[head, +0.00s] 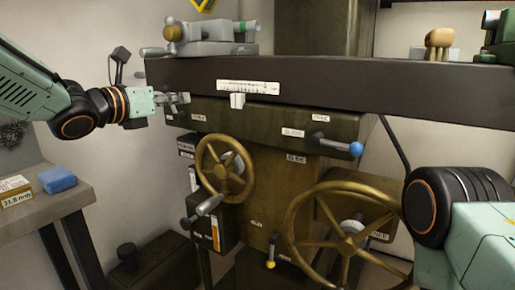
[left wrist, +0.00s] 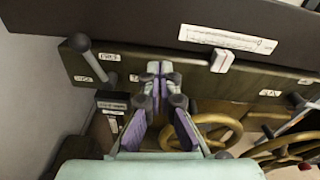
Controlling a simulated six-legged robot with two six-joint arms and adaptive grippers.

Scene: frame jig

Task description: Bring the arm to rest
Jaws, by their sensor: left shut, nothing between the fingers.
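My left gripper (head: 183,98) is in the head view at the left end of the machine's dark beam (head: 330,88). Its fingers are together with nothing between them. In the left wrist view the closed fingertips (left wrist: 160,70) show in front of the machine's labelled front panel (left wrist: 110,68). I cannot tell whether they touch the machine. My left arm comes in from the left, raised above the side bench. Part of my right arm shows at the lower right of the head view, but its gripper is out of the picture.
The machine has a smaller handwheel (head: 225,170), a large handwheel (head: 346,235) and a blue-knobbed lever (head: 355,149). A white slider (head: 237,100) sits on the beam's scale. A vise-like device (head: 205,38) stands on top. A blue block (head: 57,179) lies on the left bench (head: 50,215).

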